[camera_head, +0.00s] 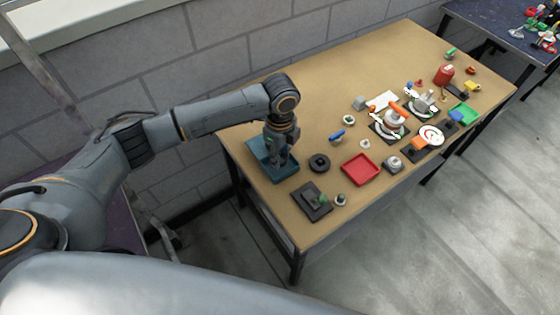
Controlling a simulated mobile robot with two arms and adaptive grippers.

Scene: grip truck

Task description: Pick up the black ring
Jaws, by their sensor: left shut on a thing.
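A black ring (319,162) lies flat on the wooden table, just right of a teal tray. My left gripper (280,162) points down over the teal tray (262,163) at the table's near left end. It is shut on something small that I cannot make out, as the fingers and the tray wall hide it. The black ring is apart from the gripper, a short way to its right. My right gripper is out of view.
A red tray (361,169) stands right of the ring. A dark flat block (312,201) lies nearer the front edge. A blue item (337,135) lies behind the ring. Several objects crowd the table's right half. The table's back left strip is clear.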

